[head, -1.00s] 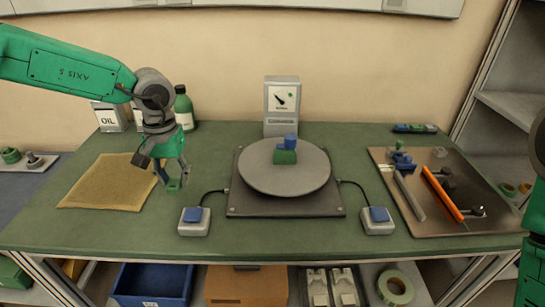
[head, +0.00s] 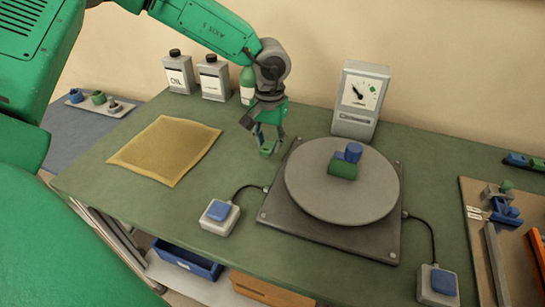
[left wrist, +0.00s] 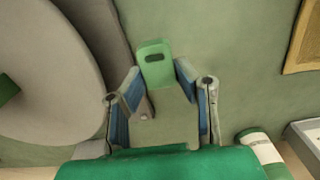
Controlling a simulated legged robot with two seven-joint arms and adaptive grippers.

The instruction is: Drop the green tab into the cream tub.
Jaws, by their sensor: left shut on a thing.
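My left gripper (head: 269,141) is shut on the green tab (head: 266,151), a small flat piece with a dark slot. In the head view it is at the left back of the turntable's base plate. In the left wrist view the tab (left wrist: 155,66) sticks out between the fingertips of the left gripper (left wrist: 158,76). I cannot make out a cream tub in either current view. My right gripper is not in view.
The grey turntable (head: 312,190) carries a green and blue part (head: 343,168). A gauge box (head: 360,98) stands behind it. Pedals (head: 220,215) with cables sit in front. A yellow mat (head: 165,150) lies left, with bottles and cans (head: 214,80) behind.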

